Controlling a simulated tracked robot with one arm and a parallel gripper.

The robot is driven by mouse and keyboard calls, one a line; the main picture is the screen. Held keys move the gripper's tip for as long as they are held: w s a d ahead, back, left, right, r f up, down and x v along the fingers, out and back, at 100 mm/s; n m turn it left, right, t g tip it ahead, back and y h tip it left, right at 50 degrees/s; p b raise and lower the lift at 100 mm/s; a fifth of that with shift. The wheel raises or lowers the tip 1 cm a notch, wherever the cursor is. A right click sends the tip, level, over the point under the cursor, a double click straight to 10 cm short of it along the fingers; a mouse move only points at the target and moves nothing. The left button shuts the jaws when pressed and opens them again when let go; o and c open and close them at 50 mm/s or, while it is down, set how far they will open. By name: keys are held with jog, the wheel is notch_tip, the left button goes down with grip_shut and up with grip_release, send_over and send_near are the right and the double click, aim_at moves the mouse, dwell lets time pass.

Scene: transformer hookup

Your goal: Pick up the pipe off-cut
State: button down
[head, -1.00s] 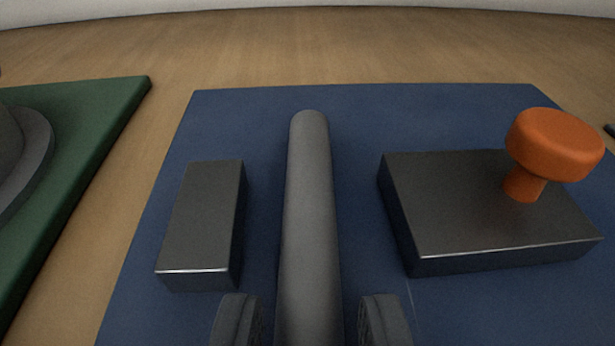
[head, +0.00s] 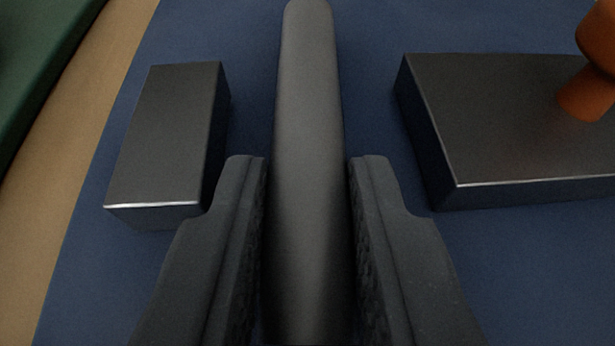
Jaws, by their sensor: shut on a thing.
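The pipe off-cut (head: 308,130) is a long grey rod with a rounded far end, lying lengthwise away from me on the blue mat (head: 250,30). My gripper (head: 308,175) has one dark ridged finger on each side of it, shut on the pipe off-cut. The near end of the pipe off-cut runs out of the bottom of the view. I cannot tell whether it is clear of the mat.
A small dark metal block (head: 172,130) lies left of the pipe off-cut. A larger dark block (head: 500,120) with an orange knob (head: 585,92) stands to the right. A green mat (head: 35,60) is at the upper left, across a strip of wood (head: 75,185).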

notch_tip(320, 180, up, 3)
jog(key=shift+r+p, duration=0.2)
jog(key=shift+p, duration=0.25)
jog(key=shift+s+d+r, duration=0.1)
jog(key=shift+s+r, duration=0.05)
jog(key=shift+s, duration=0.05)
jog(key=s+d+b, duration=0.1)
jog(key=s+d, duration=0.1)
jog(key=s, duration=0.5)
jog(key=s+d+b, duration=0.1)
jog(key=s+d, duration=0.1)
jog(key=s, duration=0.5)
jog(key=shift+s+d+r+b, duration=0.3)
jog(key=shift+s+d+r, duration=0.05)
jog(key=shift+r, duration=0.1)
